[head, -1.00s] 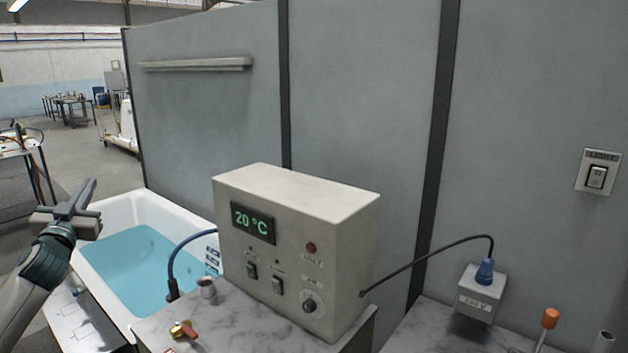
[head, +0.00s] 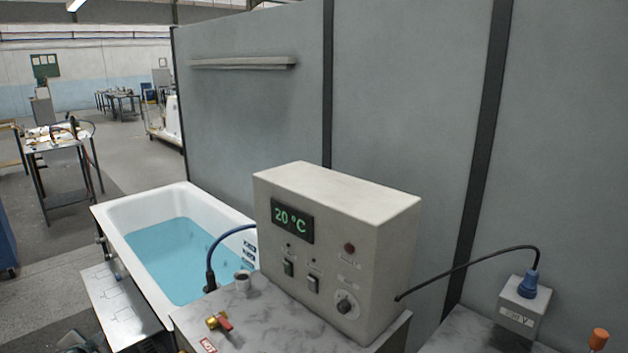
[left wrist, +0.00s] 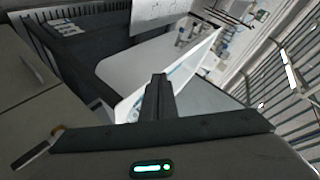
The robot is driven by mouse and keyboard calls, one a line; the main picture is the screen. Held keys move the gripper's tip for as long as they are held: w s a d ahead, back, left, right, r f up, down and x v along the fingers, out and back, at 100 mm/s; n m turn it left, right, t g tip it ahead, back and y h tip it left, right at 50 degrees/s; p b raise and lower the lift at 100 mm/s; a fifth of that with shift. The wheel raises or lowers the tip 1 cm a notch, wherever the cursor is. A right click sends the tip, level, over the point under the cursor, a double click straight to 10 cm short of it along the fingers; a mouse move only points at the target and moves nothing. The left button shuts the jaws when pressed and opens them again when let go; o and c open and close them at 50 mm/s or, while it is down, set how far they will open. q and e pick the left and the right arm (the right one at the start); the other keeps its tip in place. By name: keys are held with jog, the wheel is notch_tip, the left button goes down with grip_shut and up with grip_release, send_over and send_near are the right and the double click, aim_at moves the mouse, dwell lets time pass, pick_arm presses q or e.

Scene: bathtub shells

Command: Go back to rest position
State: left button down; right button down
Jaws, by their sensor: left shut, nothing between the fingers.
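My left gripper (left wrist: 158,90) shows in the left wrist view, its fingers together with nothing between them. The gripper is apart from the bathtub (head: 118,218) and the control box (head: 340,195). My right gripper is in neither view.
The white tub holds blue water (head: 180,265). The control box reads 20 °C and stands on a marble counter (head: 270,325) with a red-handled valve (head: 219,322). A blue plug (head: 528,285) sits at right.

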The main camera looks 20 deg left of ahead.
pick_arm(q)
jog(key=s+a+f+m+g, duration=0.1)
jog(key=s+a+f+g, duration=0.3)
jog(key=s, duration=0.7)
jog(key=s+a+f+m+g, duration=0.1)
jog(key=s+a+f, duration=0.1)
jog(key=s+f, duration=0.65)
jog(key=s+a+f+m+g, duration=0.2)
jog(key=s+a+f, duration=0.1)
jog(key=s, duration=1)
jog(key=s+d+f+n+h, duration=0.1)
jog(key=s+d+f+h, duration=0.15)
jog(key=d+f, duration=1.05)
jog(key=s+d+f+n+h, duration=0.1)
jog(key=s+d+f, duration=0.3)
jog(key=d+f, duration=0.95)
jog(key=s+d+f+n+g+h, duration=0.1)
jog(key=s+d+f+h, duration=0.15)
jog(key=d, duration=1.95)
jog(key=s+d+f+n+h, duration=0.15)
jog(key=d+f, duration=0.25)
jog(key=d, duration=1.8)
notch_tip(320, 180, down, 10)
jog(key=d+b, duration=0.1)
jog(key=b, duration=0.9)
jog(key=shift+w+h, duration=0.4)
jog(key=shift+h, duration=0.05)
jog(key=shift+r+m, duration=0.1)
jog(key=shift+m, duration=0.15)
